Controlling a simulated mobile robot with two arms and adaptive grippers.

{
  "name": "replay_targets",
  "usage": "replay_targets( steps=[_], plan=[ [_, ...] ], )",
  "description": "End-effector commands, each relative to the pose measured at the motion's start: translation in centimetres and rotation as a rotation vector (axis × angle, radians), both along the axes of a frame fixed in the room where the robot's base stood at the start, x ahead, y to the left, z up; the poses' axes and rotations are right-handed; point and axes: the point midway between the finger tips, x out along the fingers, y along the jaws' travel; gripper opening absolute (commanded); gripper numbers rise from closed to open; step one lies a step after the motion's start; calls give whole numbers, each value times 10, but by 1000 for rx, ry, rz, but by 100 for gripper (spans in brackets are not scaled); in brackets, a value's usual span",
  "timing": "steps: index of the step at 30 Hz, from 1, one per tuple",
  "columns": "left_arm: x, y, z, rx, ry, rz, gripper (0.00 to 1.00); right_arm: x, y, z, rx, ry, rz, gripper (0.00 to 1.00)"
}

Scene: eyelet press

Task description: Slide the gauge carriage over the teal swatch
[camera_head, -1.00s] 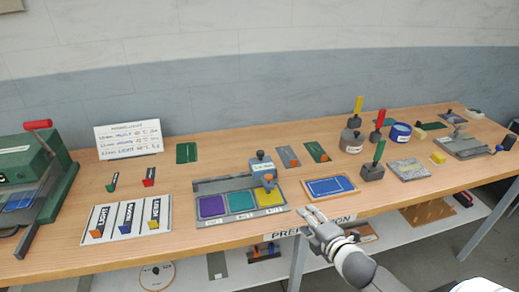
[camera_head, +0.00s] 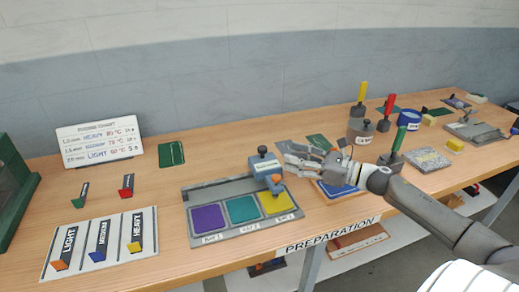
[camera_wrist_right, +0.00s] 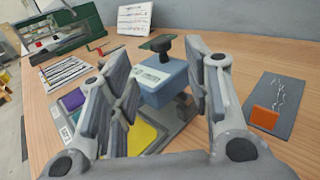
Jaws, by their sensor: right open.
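The gauge carriage (camera_head: 265,170) is a blue-grey block with a dark knob on top and an orange part at its front. It sits on the grey rail at the right end, over the yellow swatch (camera_head: 276,203). The teal swatch (camera_head: 242,209) lies in the middle, left of it, and the purple swatch (camera_head: 208,218) at the left. My right gripper (camera_head: 288,160) is open just right of the carriage. In the right wrist view the carriage (camera_wrist_right: 162,78) shows between the open fingers; I cannot tell whether they touch it. My left gripper is not in view.
A blue panel (camera_head: 335,190) lies beneath my right gripper. Handled pots and stamps, such as the grey pot (camera_head: 360,131), stand behind my right arm. A white board (camera_head: 100,252) with several labelled tags lies at left. The bench between it and the rail is clear.

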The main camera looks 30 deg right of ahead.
Motion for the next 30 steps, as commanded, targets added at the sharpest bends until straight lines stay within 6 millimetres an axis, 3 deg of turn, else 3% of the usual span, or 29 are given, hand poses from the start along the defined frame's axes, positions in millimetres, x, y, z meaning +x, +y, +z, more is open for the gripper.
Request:
replay_targets(
  steps=[3, 7, 11, 19, 30],
  plan=[
    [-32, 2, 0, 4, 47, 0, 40, 10, 6, 3, 2, -3, 1, 45],
    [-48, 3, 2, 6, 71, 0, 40, 22, 13, 4, 2, -3, 0, 45],
    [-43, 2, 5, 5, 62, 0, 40, 34, 20, 3, 4, -2, -2, 45],
    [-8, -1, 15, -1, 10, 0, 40, 59, 36, 4, 4, -1, -2, 45],
    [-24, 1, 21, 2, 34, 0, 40, 85, 52, 1, 4, 1, -2, 45]
  ],
)
